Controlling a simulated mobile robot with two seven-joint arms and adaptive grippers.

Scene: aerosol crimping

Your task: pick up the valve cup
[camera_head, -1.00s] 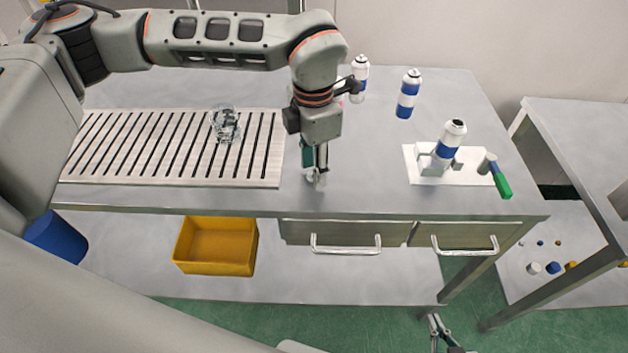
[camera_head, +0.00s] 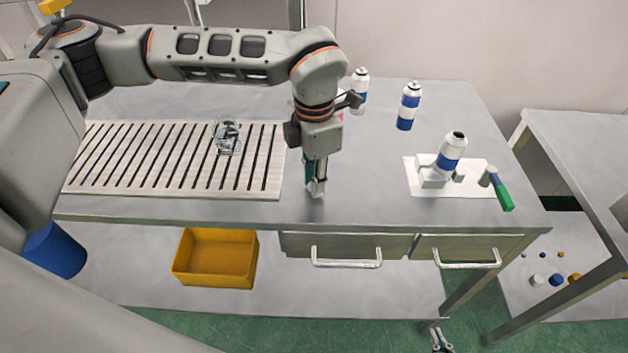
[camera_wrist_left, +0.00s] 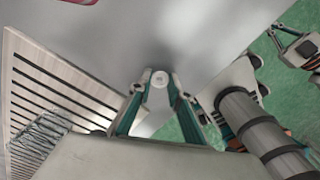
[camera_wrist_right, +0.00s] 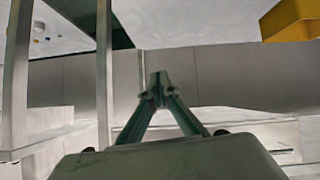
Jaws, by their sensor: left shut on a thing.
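My left gripper (camera_head: 316,190) points down at the table near its front edge, right of the slatted board. In the left wrist view its fingertips are shut on a small, pale, round piece, the valve cup (camera_wrist_left: 160,79). In the head view the fingers mostly hide the cup. I cannot tell whether it still touches the table. My right gripper (camera_head: 440,342) is low at the bottom edge of the head view, in front of the table. In the right wrist view (camera_wrist_right: 157,88) its fingertips meet with nothing between them.
A slatted board (camera_head: 100,188) with a clear glass vessel (camera_head: 227,136) lies left. Blue-white cans (camera_head: 408,106) stand at the back. Another can (camera_head: 452,152) tilts in a white fixture (camera_head: 415,182), beside a green-handled tool (camera_head: 503,193). A yellow bin (camera_head: 215,258) sits below.

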